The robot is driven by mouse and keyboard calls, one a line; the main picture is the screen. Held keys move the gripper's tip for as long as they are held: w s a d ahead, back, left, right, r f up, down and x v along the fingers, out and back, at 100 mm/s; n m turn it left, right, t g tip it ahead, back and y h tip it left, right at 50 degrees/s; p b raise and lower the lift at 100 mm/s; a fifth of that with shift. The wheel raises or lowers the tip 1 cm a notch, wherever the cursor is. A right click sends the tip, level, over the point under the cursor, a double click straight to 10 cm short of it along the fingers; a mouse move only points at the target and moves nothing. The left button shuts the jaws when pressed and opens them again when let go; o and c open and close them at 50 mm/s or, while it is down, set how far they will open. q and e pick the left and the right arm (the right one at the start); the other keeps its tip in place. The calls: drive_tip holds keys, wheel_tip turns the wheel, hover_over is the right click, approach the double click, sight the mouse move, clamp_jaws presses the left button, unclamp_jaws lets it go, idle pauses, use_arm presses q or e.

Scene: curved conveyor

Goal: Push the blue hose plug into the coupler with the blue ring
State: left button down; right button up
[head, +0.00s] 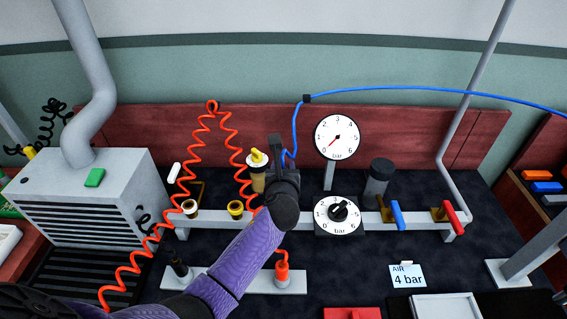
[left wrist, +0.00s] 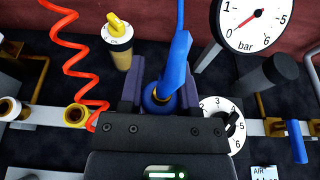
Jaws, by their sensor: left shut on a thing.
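The blue hose plug (left wrist: 177,76) is held tilted between the fingers of my left gripper (left wrist: 160,100), its brass tip pointing down. The coupler with the blue ring (left wrist: 151,103) shows between the fingers, right at the plug's lower end. I cannot tell whether the tip is inside the ring or just above it. In the head view my left gripper (head: 283,172) is over the rail and hides the plug and this coupler. The blue hose (head: 295,130) rises behind it. My right gripper is not in view.
A yellow-topped container (head: 257,165), pressure gauge (head: 337,137) and dial (head: 338,213) stand close by. A red coiled hose (head: 184,150) hangs left; a red plug (head: 282,275) stands in front.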

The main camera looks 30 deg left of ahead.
use_arm(q)
drive_tip(key=shift+f+b, duration=0.85)
drive_tip(key=shift+f, duration=0.8)
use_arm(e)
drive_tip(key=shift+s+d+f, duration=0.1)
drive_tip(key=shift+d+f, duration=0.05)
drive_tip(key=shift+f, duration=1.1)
use_arm(q)
drive_tip(key=shift+p, duration=0.3)
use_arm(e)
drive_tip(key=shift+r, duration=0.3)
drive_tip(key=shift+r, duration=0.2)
use_arm(q)
drive_tip(key=shift+r+p, duration=0.1)
drive_tip(key=shift+p, duration=0.3)
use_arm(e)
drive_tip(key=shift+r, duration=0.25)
use_arm(q)
drive_tip(key=shift+f+b, duration=1.45)
drive_tip(key=shift+f, duration=0.55)
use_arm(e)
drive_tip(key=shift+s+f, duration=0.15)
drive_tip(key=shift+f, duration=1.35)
use_arm(q)
drive_tip(key=shift+c, duration=1.2)
unclamp_jaws()
